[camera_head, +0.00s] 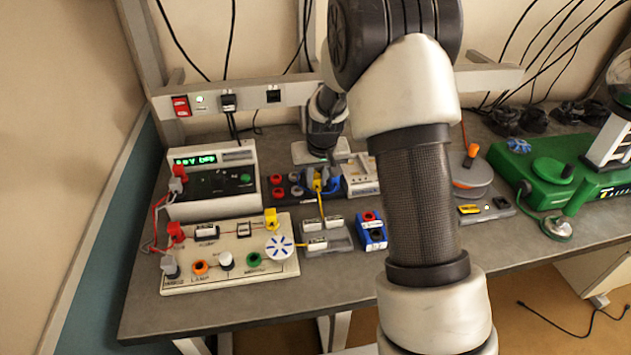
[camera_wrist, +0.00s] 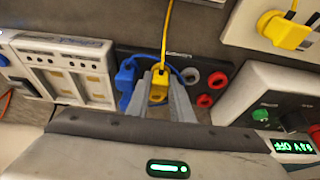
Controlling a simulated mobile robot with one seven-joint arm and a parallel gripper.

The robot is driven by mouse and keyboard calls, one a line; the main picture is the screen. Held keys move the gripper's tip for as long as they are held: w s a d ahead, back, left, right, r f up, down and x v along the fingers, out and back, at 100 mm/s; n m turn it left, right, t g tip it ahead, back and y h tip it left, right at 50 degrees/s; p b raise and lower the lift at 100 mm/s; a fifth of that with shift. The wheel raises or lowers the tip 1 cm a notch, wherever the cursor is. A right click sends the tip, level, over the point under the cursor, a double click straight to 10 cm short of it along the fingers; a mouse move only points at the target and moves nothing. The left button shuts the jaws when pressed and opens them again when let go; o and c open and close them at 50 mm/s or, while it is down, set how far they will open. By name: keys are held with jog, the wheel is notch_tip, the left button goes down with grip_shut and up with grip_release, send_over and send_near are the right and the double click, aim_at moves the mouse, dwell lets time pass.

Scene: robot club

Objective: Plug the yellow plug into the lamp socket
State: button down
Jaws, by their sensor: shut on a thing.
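My gripper (camera_head: 318,170) is shut on a yellow plug (camera_wrist: 158,92), with a finger on each side of it in the wrist view. The plug (camera_head: 318,185) is at the black socket strip (camera_head: 344,186); I cannot tell whether it is seated there. Its yellow cable (camera_head: 321,207) runs toward the front of the bench. A blue plug (camera_wrist: 126,76) is right beside it. The cream board (camera_head: 215,282) at front left has an orange socket (camera_head: 200,267) near the lettering LAMP. Another yellow plug (camera_head: 270,215) stands on that board, apart from my gripper.
A meter with a green display (camera_head: 212,182) stands behind the board. A grey tray with white pieces (camera_head: 340,244) and a blue block (camera_head: 371,236) lie right of the board. A green machine (camera_head: 545,170) is at far right. Bare bench shows along the front.

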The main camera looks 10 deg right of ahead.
aim_at(316, 178)
jog(key=shift+r+p, duration=0.55)
jog(key=shift+r, duration=0.65)
jog(key=shift+r+p, duration=0.85)
jog(key=shift+r, duration=0.8)
